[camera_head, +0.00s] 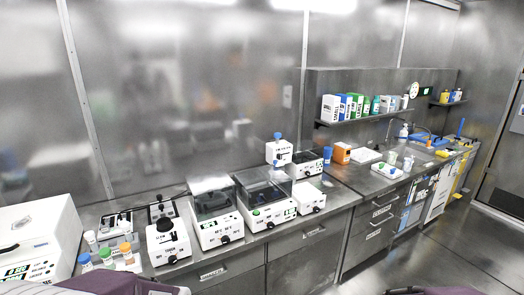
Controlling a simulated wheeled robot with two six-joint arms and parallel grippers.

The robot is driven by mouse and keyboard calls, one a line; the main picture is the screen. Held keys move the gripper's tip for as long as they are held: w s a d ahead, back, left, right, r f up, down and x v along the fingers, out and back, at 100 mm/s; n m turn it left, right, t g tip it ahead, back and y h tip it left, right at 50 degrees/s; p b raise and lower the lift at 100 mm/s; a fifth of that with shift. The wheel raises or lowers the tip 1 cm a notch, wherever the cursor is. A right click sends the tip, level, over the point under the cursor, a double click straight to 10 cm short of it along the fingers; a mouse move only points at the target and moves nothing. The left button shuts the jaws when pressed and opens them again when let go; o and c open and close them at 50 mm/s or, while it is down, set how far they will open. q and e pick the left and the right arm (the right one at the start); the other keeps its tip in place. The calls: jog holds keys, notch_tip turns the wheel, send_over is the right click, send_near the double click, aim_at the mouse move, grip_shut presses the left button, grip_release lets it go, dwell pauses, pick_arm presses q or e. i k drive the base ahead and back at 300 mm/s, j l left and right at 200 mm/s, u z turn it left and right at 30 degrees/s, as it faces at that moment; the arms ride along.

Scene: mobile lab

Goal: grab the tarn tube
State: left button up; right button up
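No label reading "tarn" is legible, so I cannot tell which item is the tarn tube. At the lower left of the counter stand small capped containers: one with a blue cap (84,260), one with a green cap (106,257) and one with an orange cap (126,252). A white container (91,241) stands just behind them. A blue cylinder (327,154) stands upright farther right. Purple and dark parts of my own body show along the bottom edge. Neither gripper is visible.
A large white machine (38,240) stands at the far left. White lab devices (215,222) line the counter. A shelf (365,116) holds binders and bottles. A white tray (388,171) and a sink area are farther right. The floor (400,255) at right is open.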

aim_at(109, 261)
jog(key=u, duration=1.05)
jog(key=i, duration=0.1)
